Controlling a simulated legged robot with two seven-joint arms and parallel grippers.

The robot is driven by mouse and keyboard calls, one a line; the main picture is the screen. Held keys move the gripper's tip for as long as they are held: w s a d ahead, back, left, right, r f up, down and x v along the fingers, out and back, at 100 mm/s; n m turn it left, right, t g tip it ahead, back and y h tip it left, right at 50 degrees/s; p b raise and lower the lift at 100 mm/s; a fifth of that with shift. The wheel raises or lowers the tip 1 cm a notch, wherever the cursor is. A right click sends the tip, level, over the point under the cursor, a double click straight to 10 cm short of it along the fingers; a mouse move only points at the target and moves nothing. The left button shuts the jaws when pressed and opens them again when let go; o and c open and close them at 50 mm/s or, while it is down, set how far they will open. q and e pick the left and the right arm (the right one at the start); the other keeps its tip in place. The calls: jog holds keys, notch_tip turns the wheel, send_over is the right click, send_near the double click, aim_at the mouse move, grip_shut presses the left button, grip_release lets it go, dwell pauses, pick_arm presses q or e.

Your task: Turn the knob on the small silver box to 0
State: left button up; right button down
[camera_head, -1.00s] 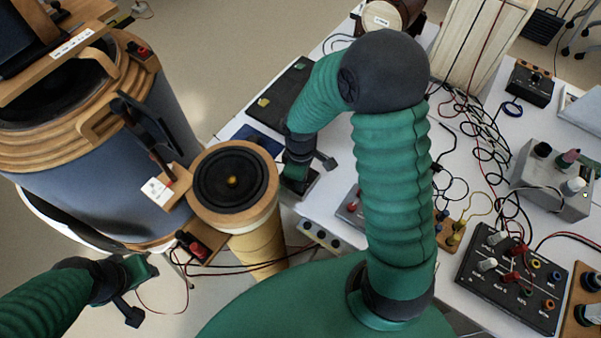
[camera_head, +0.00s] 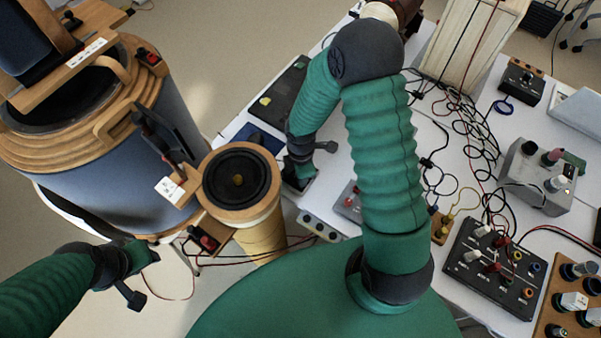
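A small silver-grey box (camera_head: 348,201) with red on its top sits on the white table, partly hidden behind my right arm; I cannot make out a knob or its setting. A larger silver-grey box (camera_head: 540,178) with dark, pink and white knobs stands at the right; its scale is too small to read. My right gripper (camera_head: 300,176) is over the table's left part, left of the small box and apart from the larger one. My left gripper (camera_head: 133,278) is over the floor at lower left, away from both boxes.
A black panel (camera_head: 493,265) with several knobs and sockets lies at the lower right, beside a wooden board with knobs (camera_head: 570,300). Loose cables cover the table's middle. A large blue-grey cylinder (camera_head: 95,170) and a speaker on a yellow tube (camera_head: 238,180) stand at left.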

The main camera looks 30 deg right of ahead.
jog(key=shift+w, duration=0.1)
dwell(0.3)
jog(key=c, duration=1.3)
grip_release()
jog(key=shift+o, duration=0.2)
